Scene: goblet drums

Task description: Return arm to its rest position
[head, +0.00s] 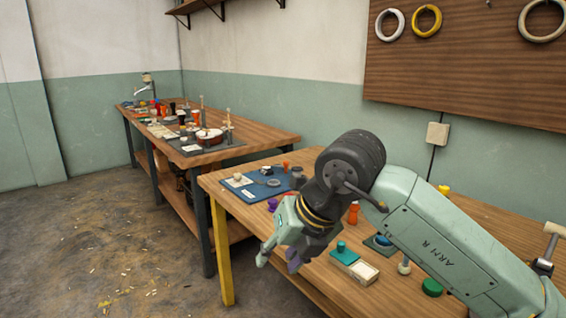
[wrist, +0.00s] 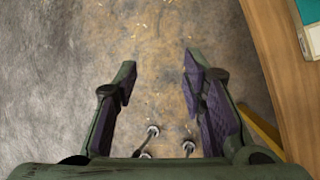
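My arm (head: 440,230) reaches in from the right over the near workbench in the head view. My gripper (head: 277,262) hangs by the bench's front edge, pointing down. In the wrist view my gripper (wrist: 157,85) is open, with its two purple-padded fingers wide apart. Nothing is between the fingers except the floor below. The gripper holds nothing.
The near workbench (head: 222,187) carries a blue mat (head: 262,188), a teal-topped item (head: 343,253) and a green disc (head: 432,287). In the wrist view, the bench edge (wrist: 275,50) is at right. A farther bench (head: 260,139) holds several items. The floor (head: 110,240) at left is clear except for scattered chips.

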